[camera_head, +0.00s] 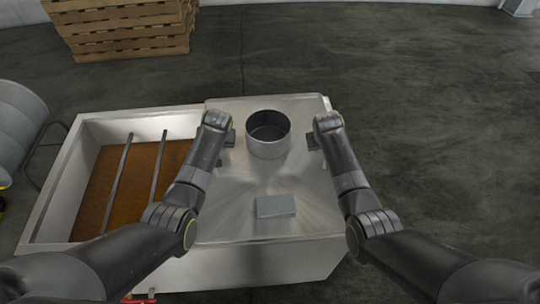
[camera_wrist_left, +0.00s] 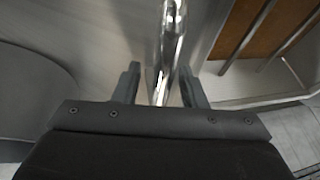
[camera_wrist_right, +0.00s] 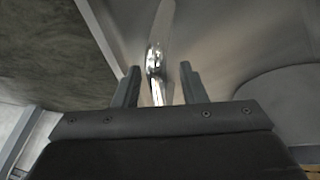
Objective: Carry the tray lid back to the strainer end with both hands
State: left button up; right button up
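A steel tank (camera_head: 55,205) stands in front of me. A broad brushed-steel lid (camera_head: 232,190) covers its right part. My left gripper (camera_head: 228,138) is over the lid, left of a round steel cylinder; my right gripper (camera_head: 314,140) is at the cylinder's right. In the left wrist view a shiny bar handle (camera_wrist_left: 169,50) runs between the open fingers, with a gap beside it. In the right wrist view a similar handle (camera_wrist_right: 155,60) lies between open fingers, with gaps on both sides. The arms hide most of both handles in the head view.
The open-topped steel cylinder (camera_head: 268,149) and a grey block (camera_head: 276,206) are on the lid. The tank's left part is open, with brown contents (camera_head: 108,190) and two bars across. A grey drum (camera_head: 15,125) stands at the left, pallets (camera_head: 125,28) behind. Floor is clear at right.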

pick_arm(q)
grip_shut()
pick_arm(e)
grip_shut()
dwell(1.2)
pick_arm(q)
jog(key=shift+w+r, duration=0.1)
jog(key=shift+r, duration=0.15)
pick_arm(e)
jog(key=shift+w+r, duration=0.1)
jog(key=shift+r, duration=0.1)
